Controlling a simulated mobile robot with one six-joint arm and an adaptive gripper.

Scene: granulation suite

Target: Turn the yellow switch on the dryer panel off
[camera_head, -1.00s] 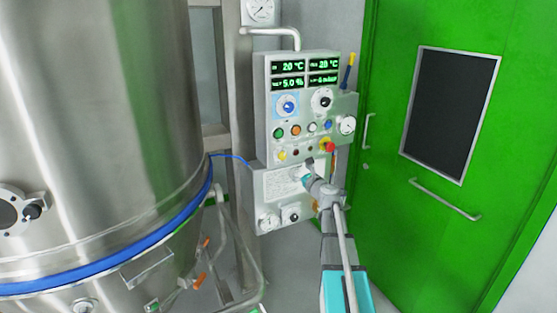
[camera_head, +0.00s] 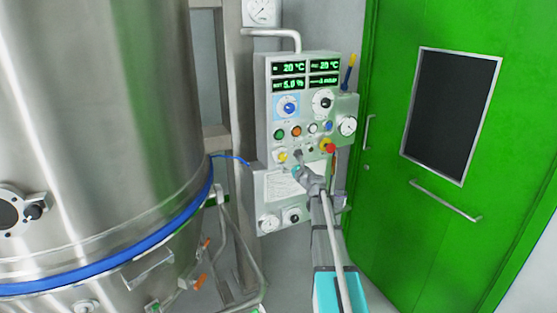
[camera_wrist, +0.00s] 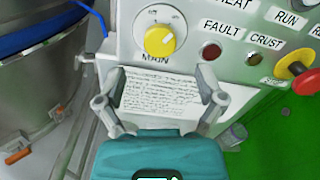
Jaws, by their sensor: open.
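The yellow switch (camera_wrist: 160,40) is a round knob on a white dial marked MAIN, on the grey dryer panel (camera_wrist: 205,20). It also shows in the head view (camera_head: 282,157), on the lower left of the panel face. My gripper (camera_wrist: 158,75) is open and empty in the wrist view. Its two fingers point at the panel just below the switch, apart from each other, with a printed label between them. In the head view my gripper (camera_head: 297,160) is in front of the panel, to the right of the yellow switch. Whether a fingertip touches the panel I cannot tell.
A red emergency button (camera_wrist: 305,82) on a yellow base is right of the switch. The FAULT (camera_wrist: 211,50) and CRUST (camera_wrist: 254,59) lamps lie between. A large steel vessel (camera_head: 100,120) stands left, and a green door (camera_head: 420,210) is right.

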